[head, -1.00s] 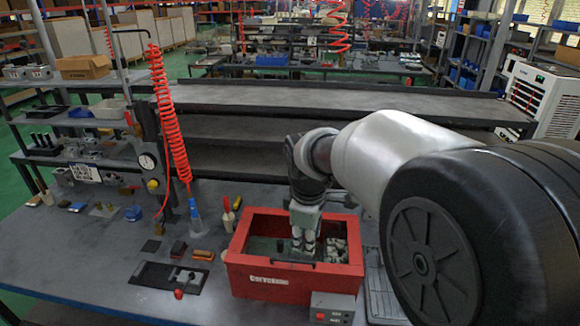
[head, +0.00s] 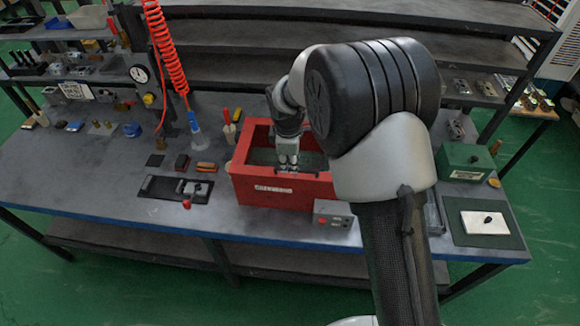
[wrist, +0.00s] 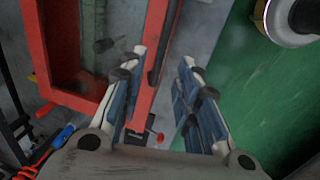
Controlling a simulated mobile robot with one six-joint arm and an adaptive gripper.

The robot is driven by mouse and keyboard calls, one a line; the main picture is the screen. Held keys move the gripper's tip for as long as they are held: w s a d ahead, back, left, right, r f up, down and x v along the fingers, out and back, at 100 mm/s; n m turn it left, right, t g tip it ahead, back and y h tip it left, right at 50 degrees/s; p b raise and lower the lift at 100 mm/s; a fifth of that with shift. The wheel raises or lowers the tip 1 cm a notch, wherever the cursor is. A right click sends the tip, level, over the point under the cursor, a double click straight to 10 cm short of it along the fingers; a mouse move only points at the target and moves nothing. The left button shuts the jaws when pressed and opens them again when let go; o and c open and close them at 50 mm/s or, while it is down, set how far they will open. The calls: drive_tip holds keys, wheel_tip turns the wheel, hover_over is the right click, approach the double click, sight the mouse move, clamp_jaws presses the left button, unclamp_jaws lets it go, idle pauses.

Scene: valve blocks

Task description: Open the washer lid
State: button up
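The washer is an open-framed red box (head: 262,198) on the bench in the head view, with a grey-green area inside its rim. I cannot tell for sure how its lid stands. My gripper (head: 288,165) points down at the box's front part, its fingers partly blending with the front rim. In the wrist view my gripper (wrist: 162,57) is open, with two blue-grey padded fingers well apart. The red frame (wrist: 146,75) runs below and between the fingers, nearer the left one. Whether a finger touches it is unclear.
A grey switch box (head: 332,212) stands before the washer. A black tray (head: 160,188) and brushes (head: 229,130) lie to its left. A green box (head: 465,160) and a white plate (head: 485,222) are at the right. A red coiled hose (head: 166,50) hangs at the left.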

drive_tip(key=shift+w+f, duration=0.2)
drive_tip(key=shift+f, duration=0.75)
drive_tip(key=shift+w+f, duration=0.2)
drive_tip(key=shift+f, duration=0.75)
drive_tip(key=shift+c, duration=0.4)
clamp_jaws()
